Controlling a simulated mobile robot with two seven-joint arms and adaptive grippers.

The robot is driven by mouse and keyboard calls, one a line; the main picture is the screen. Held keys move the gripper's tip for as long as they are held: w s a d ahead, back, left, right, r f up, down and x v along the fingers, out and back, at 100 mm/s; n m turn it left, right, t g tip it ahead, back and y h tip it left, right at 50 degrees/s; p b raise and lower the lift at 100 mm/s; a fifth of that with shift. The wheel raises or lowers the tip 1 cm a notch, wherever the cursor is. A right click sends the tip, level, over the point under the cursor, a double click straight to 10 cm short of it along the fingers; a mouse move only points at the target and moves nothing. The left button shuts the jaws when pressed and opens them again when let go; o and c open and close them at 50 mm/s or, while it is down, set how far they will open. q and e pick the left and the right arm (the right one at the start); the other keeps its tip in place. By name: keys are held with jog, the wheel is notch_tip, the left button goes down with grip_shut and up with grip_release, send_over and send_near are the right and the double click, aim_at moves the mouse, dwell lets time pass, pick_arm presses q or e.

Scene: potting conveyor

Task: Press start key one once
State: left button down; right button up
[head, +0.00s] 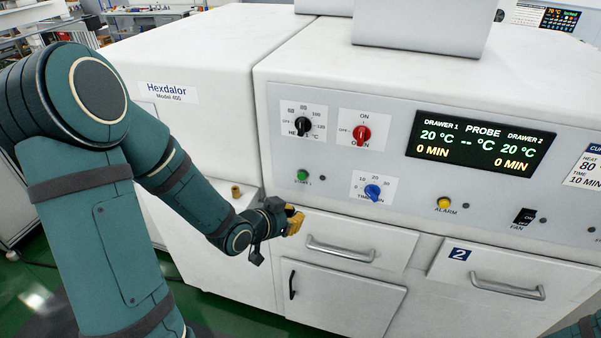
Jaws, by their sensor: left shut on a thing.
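My left gripper (291,221) is below the key, in front of the drawer front, and apart from the key. It is shut on a small yellow-ochre piece (295,224) at its tip; the piece's full shape is hard to tell. My right gripper is out of view; only a bit of that arm shows at the lower right corner.
A red oven knob (362,133), black heat knob (303,126) and blue timer knob (373,191) surround the key. The display (480,142) reads 20 °C and 0 min for both drawers. Drawer handles (340,249) stick out below.

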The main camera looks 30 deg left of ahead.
aim_at(302, 176)
pick_arm(q)
jog(key=shift+a+r, duration=0.15)
jog(key=shift+r, duration=0.05)
jog(key=shift+w, duration=0.1)
jog(key=shift+w+a+p, duration=0.25)
jog(key=shift+w+a, duration=0.1)
jog(key=shift+w, duration=1.05)
jog(key=shift+w+a+p, duration=0.2)
jog(key=shift+w+a, duration=0.1)
jog(key=shift+w, duration=1.15)
jog(key=shift+w+a+p, duration=0.25)
jog(key=shift+w+a, duration=0.1)
jog(key=shift+w, duration=1.05)
jog(key=shift+w+a, duration=0.1)
jog(key=shift+w, duration=0.3)
